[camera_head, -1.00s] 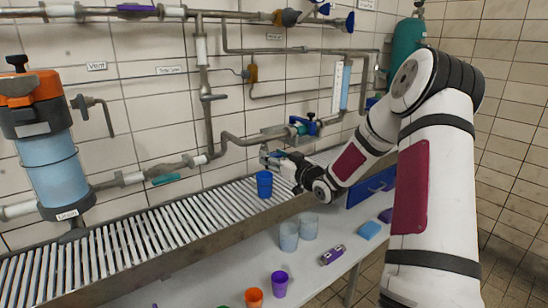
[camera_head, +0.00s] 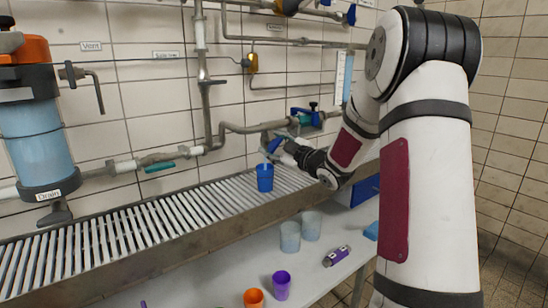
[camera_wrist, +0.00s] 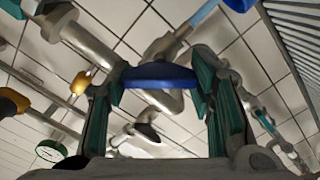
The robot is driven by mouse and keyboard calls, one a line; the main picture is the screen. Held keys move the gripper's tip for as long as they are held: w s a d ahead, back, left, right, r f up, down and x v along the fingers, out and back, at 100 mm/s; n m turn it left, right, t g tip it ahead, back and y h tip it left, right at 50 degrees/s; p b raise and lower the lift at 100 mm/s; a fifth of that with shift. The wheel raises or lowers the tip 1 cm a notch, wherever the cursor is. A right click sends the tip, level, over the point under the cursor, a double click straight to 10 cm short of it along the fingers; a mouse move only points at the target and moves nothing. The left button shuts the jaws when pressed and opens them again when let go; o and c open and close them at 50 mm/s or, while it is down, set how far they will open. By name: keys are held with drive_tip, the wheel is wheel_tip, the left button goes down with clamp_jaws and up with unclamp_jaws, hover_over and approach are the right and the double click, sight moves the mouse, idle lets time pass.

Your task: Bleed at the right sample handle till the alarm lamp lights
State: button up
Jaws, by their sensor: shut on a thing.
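A blue handle (camera_head: 275,145) on the sample outlet at the right of the pipework sits at my gripper, tilted in the head view. In the wrist view my gripper (camera_wrist: 160,88) has a green-padded finger on each side of the blue handle (camera_wrist: 160,76) and is shut on it. A blue cup (camera_head: 265,178) stands upright on the slatted rack below the outlet. A thin pale blue streak shows above the cup, and a pale blue streak (camera_wrist: 206,14) also shows in the wrist view. A small amber fitting (camera_head: 253,63) is on the upper pipe; I cannot tell if it is the lamp.
The slatted rack (camera_head: 110,234) runs along the tiled wall. A blue-handled valve (camera_head: 312,114) is just above my gripper.

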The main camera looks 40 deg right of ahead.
drive_tip(key=n+b, duration=0.2)
drive_tip(key=b, duration=0.1)
drive_tip(key=n+b, duration=0.2)
drive_tip(key=shift+f, duration=0.25)
drive_tip(key=shift+r+n+b, duration=0.1)
drive_tip(key=shift+n+b, duration=0.7)
drive_tip(key=shift+b, duration=0.25)
drive_tip(key=o, duration=1.2)
drive_tip(key=s, duration=1.2)
drive_tip(key=shift+d, duration=0.15)
